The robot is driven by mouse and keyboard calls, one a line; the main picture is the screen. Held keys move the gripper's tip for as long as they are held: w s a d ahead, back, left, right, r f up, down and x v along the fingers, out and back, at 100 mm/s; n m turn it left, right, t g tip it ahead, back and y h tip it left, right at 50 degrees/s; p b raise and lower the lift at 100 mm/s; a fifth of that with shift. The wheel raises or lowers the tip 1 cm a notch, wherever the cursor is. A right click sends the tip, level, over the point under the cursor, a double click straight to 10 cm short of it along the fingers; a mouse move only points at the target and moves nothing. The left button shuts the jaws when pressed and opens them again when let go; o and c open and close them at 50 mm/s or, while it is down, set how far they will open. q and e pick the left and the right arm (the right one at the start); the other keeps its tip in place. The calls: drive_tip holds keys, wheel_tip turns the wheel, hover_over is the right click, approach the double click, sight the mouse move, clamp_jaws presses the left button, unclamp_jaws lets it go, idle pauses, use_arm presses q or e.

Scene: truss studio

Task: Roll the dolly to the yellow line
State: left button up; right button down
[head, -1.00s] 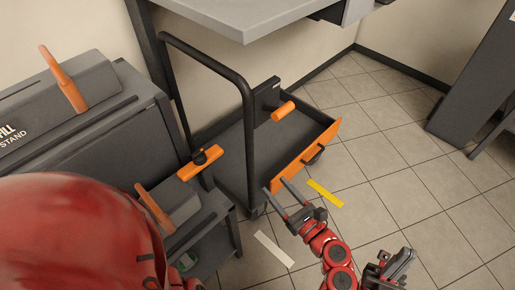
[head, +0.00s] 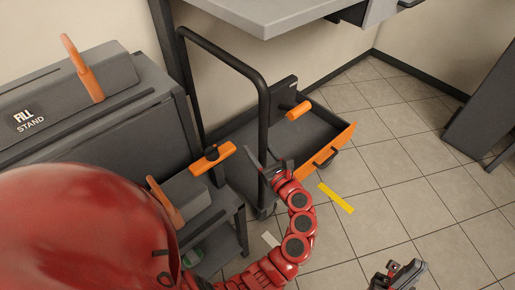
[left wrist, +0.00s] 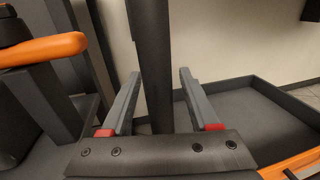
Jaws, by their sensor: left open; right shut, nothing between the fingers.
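The dolly (head: 330,152) is a dark grey tray-like cart with an orange front edge and a tall black push handle (head: 263,105). It stands beside the grey cabinet. The yellow line (head: 336,197) is a short strip on the floor, just off the dolly's orange edge. My left gripper (head: 272,168) is at the near upright of the handle. In the left wrist view its open fingers (left wrist: 158,100) stand on either side of the black upright (left wrist: 151,60), with gaps showing. My right gripper (head: 402,272) is shut and empty, low over the floor at bottom right.
A grey cabinet (head: 150,130) with orange handles stands close on the left. A grey tabletop (head: 270,15) overhangs the back. The tiled floor (head: 400,170) to the right is open, up to a dark stand (head: 485,120).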

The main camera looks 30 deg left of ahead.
use_arm(q)
drive_tip(key=shift+w+a, duration=0.1)
drive_tip(key=shift+a, duration=0.1)
drive_tip(key=shift+c, duration=0.3)
clamp_jaws()
idle(1.1)
